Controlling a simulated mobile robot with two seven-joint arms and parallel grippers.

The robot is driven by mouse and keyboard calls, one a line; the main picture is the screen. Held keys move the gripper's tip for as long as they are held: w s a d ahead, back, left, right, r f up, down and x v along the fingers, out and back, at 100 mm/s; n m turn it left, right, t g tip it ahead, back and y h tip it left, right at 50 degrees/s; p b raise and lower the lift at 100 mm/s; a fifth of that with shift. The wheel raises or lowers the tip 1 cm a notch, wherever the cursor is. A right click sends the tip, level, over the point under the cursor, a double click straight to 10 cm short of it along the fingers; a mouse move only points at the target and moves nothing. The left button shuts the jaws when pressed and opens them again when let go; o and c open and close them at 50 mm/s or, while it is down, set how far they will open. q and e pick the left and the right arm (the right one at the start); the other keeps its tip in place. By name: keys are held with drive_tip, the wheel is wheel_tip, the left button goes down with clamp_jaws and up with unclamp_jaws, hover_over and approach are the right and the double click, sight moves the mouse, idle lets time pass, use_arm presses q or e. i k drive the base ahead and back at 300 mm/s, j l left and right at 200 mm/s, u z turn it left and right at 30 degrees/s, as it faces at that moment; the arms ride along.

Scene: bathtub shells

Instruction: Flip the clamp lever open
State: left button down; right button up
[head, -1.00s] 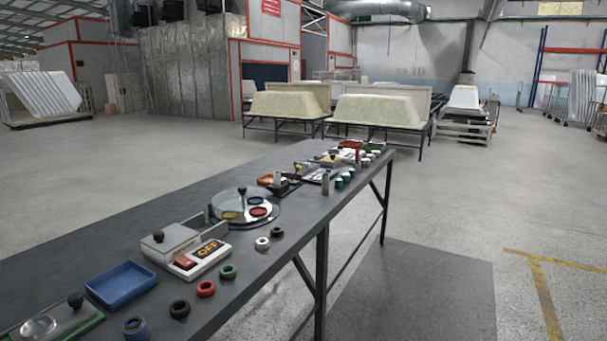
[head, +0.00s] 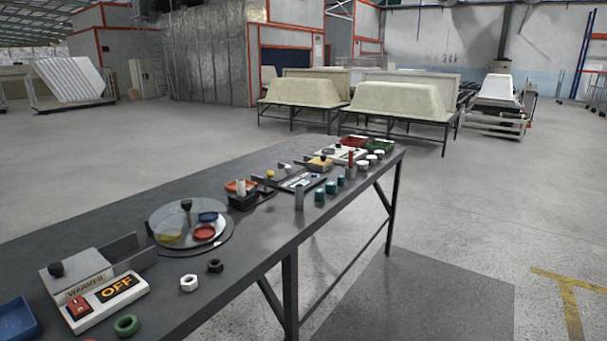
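No part can be made out surely as the clamp lever. Small fixtures stand toward the far end of the long dark table (head: 205,281). One is a dark block with a white upright post (head: 241,189). Beside it a grey plate fixture (head: 297,182) has a small yellow ball near its left end. Farther back is a yellow block (head: 320,164) with a dark knob above it. They are too small to tell which one has a clamp. Neither of my grippers is in view.
On the near table are a warmer box (head: 85,275) marked OFF, a blue tray (head: 15,322), a green ring (head: 127,325), two nuts and a round clear-covered turntable (head: 190,225). Teal cylinders (head: 331,187) line the right edge. Floor right of the table is clear.

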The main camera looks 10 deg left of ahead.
sight(271, 173)
drive_tip(key=i+l+z, duration=0.15)
drive_tip(key=i+l, duration=0.7)
drive_tip(key=i, duration=0.15)
